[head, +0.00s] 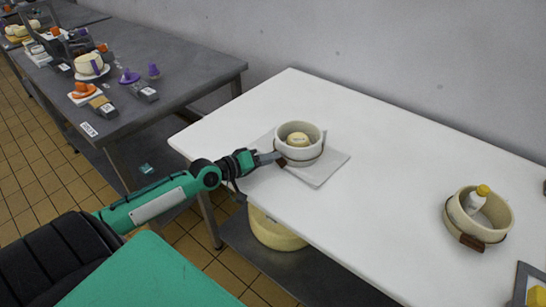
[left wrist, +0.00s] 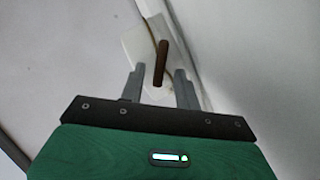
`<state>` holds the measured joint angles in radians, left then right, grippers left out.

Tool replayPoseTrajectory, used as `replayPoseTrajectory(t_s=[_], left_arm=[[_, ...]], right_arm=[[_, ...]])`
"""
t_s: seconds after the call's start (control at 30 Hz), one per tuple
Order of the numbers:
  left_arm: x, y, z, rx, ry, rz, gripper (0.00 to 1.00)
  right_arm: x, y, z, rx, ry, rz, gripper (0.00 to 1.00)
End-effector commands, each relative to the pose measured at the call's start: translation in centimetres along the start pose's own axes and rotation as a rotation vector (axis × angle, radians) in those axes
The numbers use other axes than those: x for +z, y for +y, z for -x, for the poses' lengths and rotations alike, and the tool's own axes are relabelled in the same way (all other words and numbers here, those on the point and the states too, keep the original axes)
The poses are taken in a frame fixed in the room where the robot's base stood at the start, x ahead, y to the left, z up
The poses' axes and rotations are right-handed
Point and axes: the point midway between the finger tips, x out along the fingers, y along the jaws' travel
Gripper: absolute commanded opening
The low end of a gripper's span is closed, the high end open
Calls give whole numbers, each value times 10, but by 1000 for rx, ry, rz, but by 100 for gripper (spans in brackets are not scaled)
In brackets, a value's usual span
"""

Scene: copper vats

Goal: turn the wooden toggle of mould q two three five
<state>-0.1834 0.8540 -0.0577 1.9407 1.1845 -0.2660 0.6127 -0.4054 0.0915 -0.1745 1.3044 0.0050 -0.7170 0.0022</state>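A cream round mould (head: 313,155) stands on a white cloth (head: 325,174) on the white table, with a pale yellow round thing (head: 297,139) inside. I cannot read a number on it. My left gripper (head: 277,158) is at its near left side. In the left wrist view, the brown wooden toggle (left wrist: 160,63) stands between the two grey fingers of my left gripper (left wrist: 160,90). The fingers are apart, with a gap on each side of the toggle. My right gripper is not in view.
A second cream mould (head: 458,222) with its own wooden toggle (head: 472,242) stands at the right of the white table (head: 385,160), holding a yellow-capped bottle (head: 476,199). A dark frame (head: 522,285) is at the lower right. A grey table (head: 185,85) with several small things stands left.

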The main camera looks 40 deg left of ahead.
Motion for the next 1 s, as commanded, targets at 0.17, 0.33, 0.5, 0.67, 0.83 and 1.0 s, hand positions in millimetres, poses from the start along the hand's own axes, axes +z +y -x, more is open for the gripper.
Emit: replayPoseTrajectory(t_s=[0.17,0.33,0.5,0.67,0.83,1.0], left_arm=[[0,1,-13,1,0,0,33],[0,1,-18,0,0,-2,33],[0,0,-18,0,0,-2,33],[0,0,-18,0,0,-1,17],[0,0,-18,0,-1,-1,0],[0,1,-18,-1,-1,-4,0]], right_arm=[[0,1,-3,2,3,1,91],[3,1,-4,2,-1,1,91],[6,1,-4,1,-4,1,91],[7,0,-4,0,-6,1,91],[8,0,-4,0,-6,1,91],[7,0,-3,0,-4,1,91]])
